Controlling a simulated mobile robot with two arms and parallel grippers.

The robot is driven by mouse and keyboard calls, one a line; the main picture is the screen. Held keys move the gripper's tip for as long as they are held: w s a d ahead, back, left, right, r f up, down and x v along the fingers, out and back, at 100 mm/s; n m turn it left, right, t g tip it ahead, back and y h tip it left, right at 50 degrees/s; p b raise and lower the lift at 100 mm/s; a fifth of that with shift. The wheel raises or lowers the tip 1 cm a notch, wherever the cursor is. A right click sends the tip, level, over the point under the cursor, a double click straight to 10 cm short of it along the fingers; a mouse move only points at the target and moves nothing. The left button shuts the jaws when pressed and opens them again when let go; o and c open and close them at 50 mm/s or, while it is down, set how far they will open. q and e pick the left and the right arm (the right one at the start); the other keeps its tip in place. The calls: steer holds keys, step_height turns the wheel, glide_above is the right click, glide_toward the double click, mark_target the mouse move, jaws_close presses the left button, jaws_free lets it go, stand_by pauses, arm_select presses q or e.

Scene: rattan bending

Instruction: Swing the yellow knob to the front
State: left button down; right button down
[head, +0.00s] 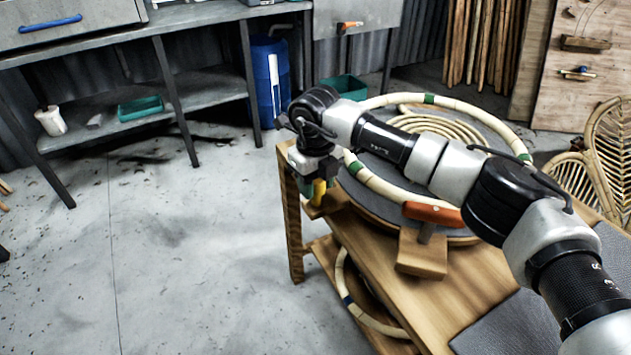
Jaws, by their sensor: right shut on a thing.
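The yellow knob (319,188) shows at the left edge of the wooden table, beside the round grey disc. My right gripper (318,178) points down over it and is shut on it. The gripper and wrist cover the upper part of the knob, and any lever under it is hard to make out. My right arm reaches in from the lower right, across the disc. My left gripper is out of view.
Pale rattan (386,189) with green bands rings the disc (382,165). An orange-handled clamp (434,214) sits on a wooden block (421,254) at its front. A rattan hoop (347,290) lies on the lower shelf. The concrete floor (190,260) at left is clear.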

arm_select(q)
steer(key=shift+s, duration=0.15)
arm_select(e)
steer(key=c, duration=0.7)
jaws_free()
steer(key=shift+o, duration=0.2)
steer(key=shift+r, duration=0.1)
step_height(320, 180, up, 11)
steer(key=shift+f, duration=0.15)
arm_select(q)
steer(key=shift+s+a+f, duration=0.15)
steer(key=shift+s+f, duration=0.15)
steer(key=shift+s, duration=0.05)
